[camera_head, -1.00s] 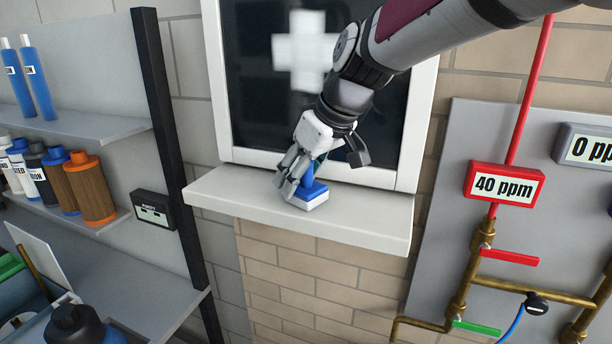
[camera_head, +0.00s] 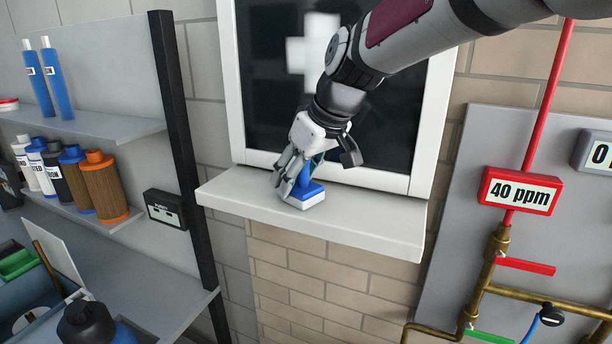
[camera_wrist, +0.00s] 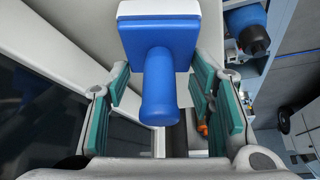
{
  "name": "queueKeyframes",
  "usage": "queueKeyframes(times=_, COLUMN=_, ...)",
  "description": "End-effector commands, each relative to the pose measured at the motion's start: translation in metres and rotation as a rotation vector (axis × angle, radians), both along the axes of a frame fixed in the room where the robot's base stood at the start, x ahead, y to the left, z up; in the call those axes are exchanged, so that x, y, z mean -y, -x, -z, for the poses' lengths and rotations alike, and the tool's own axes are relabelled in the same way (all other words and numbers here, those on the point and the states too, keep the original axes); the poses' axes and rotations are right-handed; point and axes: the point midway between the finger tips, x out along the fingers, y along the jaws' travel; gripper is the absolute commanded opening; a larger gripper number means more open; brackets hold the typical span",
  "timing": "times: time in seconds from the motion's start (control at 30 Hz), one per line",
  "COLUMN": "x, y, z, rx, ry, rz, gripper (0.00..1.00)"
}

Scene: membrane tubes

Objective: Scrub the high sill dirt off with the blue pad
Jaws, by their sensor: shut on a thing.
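The blue pad (camera_head: 312,192) has a blue handle, a blue top and a white base. It rests on, or very close to, the white high sill (camera_head: 370,222) below the window, near the middle of its length. My gripper (camera_head: 294,178) is shut on the pad's upright handle. In the wrist view, the pad (camera_wrist: 160,45) shows with its handle between the teal-lined fingers of my gripper (camera_wrist: 158,95). I see no clear dirt on the bare sill; any under the pad or behind my gripper is hidden.
A dark window with a white frame (camera_head: 430,120) stands behind the sill. A black shelf post (camera_head: 185,150) and shelves with bottles (camera_head: 100,185) are at left. A red 40 ppm gauge (camera_head: 520,191) and brass pipes are at right. The sill's right part is clear.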

Motion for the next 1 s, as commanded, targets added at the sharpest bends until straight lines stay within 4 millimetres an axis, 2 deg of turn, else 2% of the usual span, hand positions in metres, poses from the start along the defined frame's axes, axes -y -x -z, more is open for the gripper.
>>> queueKeyframes(times=0.27, x=-0.001, y=0.0, z=0.0, rx=-0.002, ry=0.0, rz=-0.001, gripper=0.27)
queueKeyframes(times=0.73, x=-0.025, y=-0.01, z=-0.001, rx=0.0, ry=-0.001, rz=-0.001, gripper=0.27)
queueKeyframes(times=1.0, x=-0.027, y=-0.011, z=-0.001, rx=0.0, ry=-0.001, rz=0.001, gripper=0.27)
